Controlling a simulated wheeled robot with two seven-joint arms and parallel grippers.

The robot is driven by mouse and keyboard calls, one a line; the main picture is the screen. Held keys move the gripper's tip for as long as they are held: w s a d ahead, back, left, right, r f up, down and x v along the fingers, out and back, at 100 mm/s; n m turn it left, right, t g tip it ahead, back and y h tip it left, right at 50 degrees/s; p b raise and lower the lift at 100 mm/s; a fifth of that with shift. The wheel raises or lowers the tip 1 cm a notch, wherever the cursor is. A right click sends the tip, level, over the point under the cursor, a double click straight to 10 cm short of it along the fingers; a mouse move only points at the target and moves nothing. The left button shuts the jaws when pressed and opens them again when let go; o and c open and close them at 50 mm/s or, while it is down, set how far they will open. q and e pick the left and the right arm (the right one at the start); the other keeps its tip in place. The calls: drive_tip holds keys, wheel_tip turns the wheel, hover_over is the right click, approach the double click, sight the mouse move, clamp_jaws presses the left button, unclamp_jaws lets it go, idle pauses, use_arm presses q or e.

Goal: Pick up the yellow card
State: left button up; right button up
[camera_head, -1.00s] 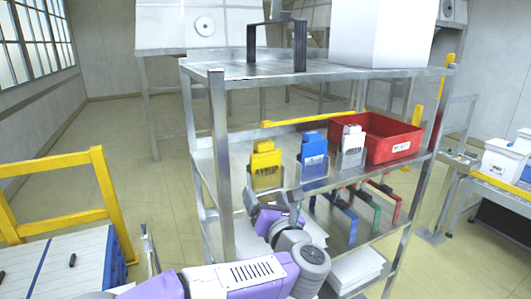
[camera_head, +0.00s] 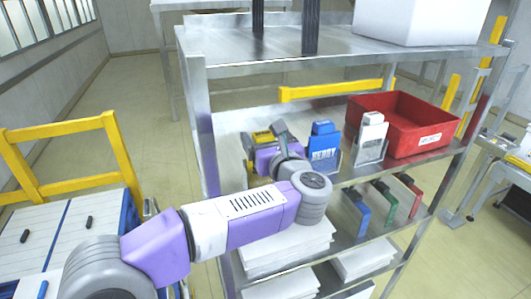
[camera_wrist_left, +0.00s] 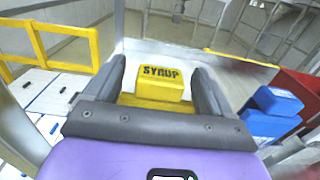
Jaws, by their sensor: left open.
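The yellow card (camera_wrist_left: 161,84), with SYRUP written on it, stands between the two dark fingers of my left gripper (camera_wrist_left: 158,76) in the left wrist view. The fingers are open, one on each side of the card, and I cannot tell whether they touch it. In the head view my left gripper (camera_head: 270,138) reaches over the shelf and hides most of the yellow card (camera_head: 262,137). My right gripper is not in view.
A blue card (camera_head: 323,145) and a white card (camera_head: 371,135) stand in clear holders to the right on the same shelf. A red bin (camera_head: 405,118) is beyond them. The top shelf (camera_head: 270,48) is above. Colored brackets and white paper stacks (camera_head: 290,245) are below.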

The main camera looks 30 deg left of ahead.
use_arm(q)
drive_tip(key=shift+x, duration=1.05)
drive_tip(key=shift+c, duration=0.2)
drive_tip(key=c, duration=1.3)
drive_tip(key=shift+r, duration=0.1)
